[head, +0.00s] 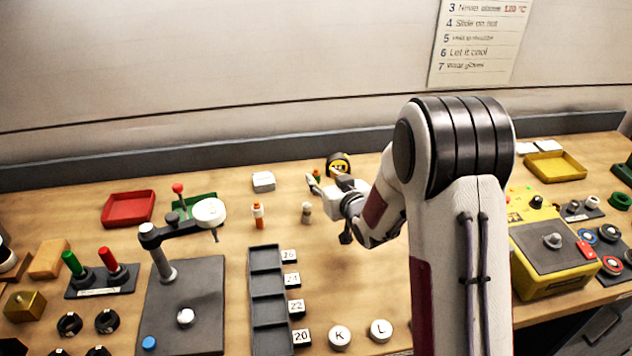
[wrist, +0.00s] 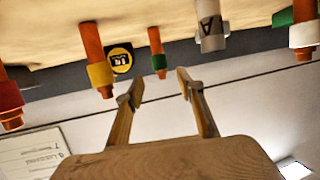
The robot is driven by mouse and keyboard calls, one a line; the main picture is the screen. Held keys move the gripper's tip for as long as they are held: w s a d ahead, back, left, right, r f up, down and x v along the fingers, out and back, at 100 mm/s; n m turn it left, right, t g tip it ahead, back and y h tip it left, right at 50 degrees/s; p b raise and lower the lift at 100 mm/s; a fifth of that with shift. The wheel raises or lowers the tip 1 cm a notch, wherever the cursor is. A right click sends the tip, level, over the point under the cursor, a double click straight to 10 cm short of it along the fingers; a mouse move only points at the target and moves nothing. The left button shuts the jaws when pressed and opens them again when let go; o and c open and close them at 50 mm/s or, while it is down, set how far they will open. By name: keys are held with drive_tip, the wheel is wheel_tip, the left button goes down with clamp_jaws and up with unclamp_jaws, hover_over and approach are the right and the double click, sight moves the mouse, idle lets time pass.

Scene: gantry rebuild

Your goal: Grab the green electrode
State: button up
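In the wrist view, a copper-coloured rod with a green band (wrist: 158,62) hangs into the picture just beyond the gap between my fingertips. In the head view, my gripper (head: 326,194) is low over the table's back middle, beside a small green-banded item (head: 313,184). My gripper partly hides that area, and contact cannot be told.
In the head view, an orange-and-white item (head: 258,216), grey vial (head: 306,212) and yellow-black roll (head: 338,160) stand near my gripper. A dark slotted rack (head: 267,283) lies in front.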

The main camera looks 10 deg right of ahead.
sight(317, 172)
drive_tip(key=shift+x, duration=2.55)
drive_tip(key=shift+a+r, duration=0.1)
drive_tip(key=shift+a, duration=0.05)
drive_tip(key=shift+c, duration=0.5)
clamp_jaws()
